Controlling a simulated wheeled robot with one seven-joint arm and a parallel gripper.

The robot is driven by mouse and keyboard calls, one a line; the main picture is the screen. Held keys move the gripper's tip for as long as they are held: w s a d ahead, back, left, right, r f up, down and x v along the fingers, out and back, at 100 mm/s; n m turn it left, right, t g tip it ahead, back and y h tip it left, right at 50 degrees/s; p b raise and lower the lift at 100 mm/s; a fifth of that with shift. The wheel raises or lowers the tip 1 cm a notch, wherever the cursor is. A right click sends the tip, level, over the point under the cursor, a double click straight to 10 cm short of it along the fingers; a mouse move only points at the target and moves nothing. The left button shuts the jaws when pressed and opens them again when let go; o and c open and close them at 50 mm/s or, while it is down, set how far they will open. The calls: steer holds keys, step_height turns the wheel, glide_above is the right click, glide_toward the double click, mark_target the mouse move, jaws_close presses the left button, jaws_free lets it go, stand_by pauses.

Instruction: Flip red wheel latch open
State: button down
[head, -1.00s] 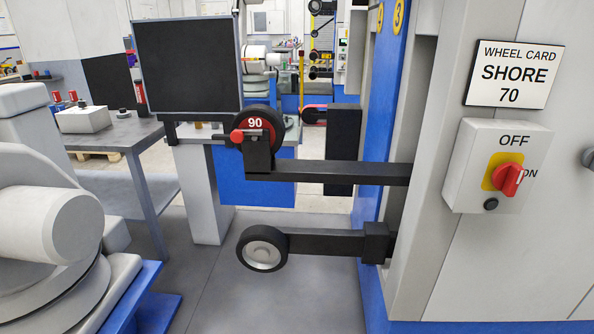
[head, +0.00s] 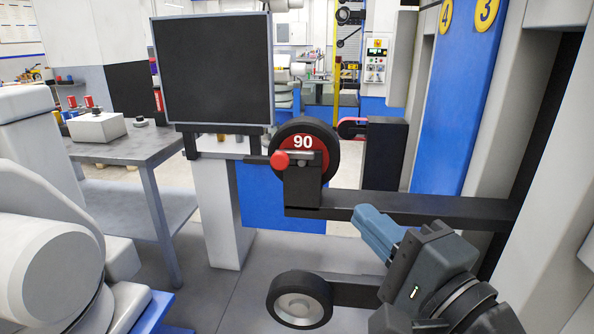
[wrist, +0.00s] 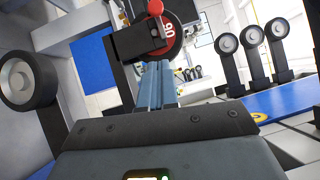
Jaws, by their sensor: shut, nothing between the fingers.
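The red-faced wheel (head: 326,132) marked 90 stands at the end of the upper dark arm bar (head: 435,207). Its latch is a thin bar across the wheel face with a red knob (head: 280,160) at the left end, lying about level. My gripper (head: 366,216) is shut and empty, below and right of the wheel, and looks apart from the latch. The wrist view shows the red knob (wrist: 155,7) beyond the closed fingers (wrist: 155,70), with part of the wheel (wrist: 170,35) behind the dark bracket.
A lower grey-hubbed wheel (head: 300,300) sits beneath the upper bar. A dark panel (head: 212,72) stands behind, left of the wheel. White machinery (head: 50,240) fills the lower left. Several wheels on posts (wrist: 253,32) show in the wrist view.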

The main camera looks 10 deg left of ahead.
stand_by(0.3)
steer(key=p, duration=0.1)
glide_toward(293, 158)
steer(key=w, duration=0.2)
steer(key=shift+w+a+r+p, duration=0.15)
steer(key=shift+w+a, duration=0.05)
steer(key=shift+a, duration=0.35)
steer(key=shift+w+a+r+p, duration=0.1)
steer(key=shift+w+a, duration=0.1)
steer(key=shift+a, duration=0.35)
steer(key=shift+w+a+r+p, duration=0.15)
steer(key=shift+w+a, duration=0.1)
steer(key=shift+a, duration=0.3)
steer(key=a+p, duration=0.3)
steer(key=a, duration=0.2)
steer(key=shift+w+p, duration=0.1)
steer(key=shift+p, duration=0.3)
